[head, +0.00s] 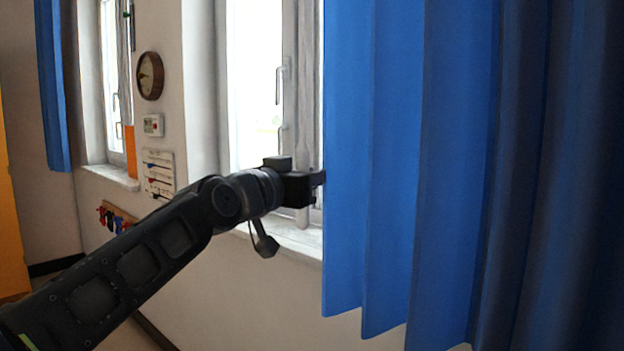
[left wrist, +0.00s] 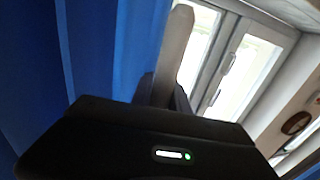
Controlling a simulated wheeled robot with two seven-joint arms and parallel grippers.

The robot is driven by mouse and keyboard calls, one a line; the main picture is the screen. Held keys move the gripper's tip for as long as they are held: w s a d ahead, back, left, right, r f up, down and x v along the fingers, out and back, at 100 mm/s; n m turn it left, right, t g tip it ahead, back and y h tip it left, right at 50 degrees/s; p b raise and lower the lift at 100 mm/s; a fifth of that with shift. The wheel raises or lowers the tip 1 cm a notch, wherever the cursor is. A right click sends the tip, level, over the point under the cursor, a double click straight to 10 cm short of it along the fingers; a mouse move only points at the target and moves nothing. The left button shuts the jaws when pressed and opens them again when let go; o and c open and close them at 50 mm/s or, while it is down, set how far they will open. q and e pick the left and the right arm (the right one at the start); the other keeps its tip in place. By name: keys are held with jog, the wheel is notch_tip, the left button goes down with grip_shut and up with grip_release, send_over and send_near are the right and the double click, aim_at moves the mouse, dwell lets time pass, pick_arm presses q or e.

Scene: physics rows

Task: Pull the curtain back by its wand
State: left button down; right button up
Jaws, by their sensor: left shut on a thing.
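The blue curtain (head: 395,150) hangs in folds over the right part of the head view; it also fills the left of the left wrist view (left wrist: 100,50). The pale wand (head: 304,100) hangs upright along the curtain's left edge, in front of the window. In the left wrist view the wand (left wrist: 173,55) rises from between the fingers. My left gripper (head: 312,182) is shut on the wand near its lower end, close beside the curtain edge. Its fingers show only partly in the left wrist view (left wrist: 165,95). My right gripper is in neither view.
The window (head: 255,90) with its handle and sill (head: 290,238) lies behind the wand. A round clock (head: 150,76), a small white panel (head: 153,125) and a chart (head: 158,172) are on the wall. Another blue curtain (head: 52,90) hangs at far left.

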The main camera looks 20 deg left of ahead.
pick_arm(q)
jog(key=shift+d, duration=0.5)
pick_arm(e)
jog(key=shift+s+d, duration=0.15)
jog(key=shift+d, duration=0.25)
pick_arm(q)
jog(key=shift+f, duration=0.1)
jog(key=c, duration=1.3)
grip_release()
jog(key=shift+d, duration=0.1)
jog(key=shift+s, duration=0.1)
jog(key=s, duration=0.5)
jog(key=s+a+b, duration=0.1)
jog(key=s, duration=0.1)
jog(key=shift+s, duration=0.35)
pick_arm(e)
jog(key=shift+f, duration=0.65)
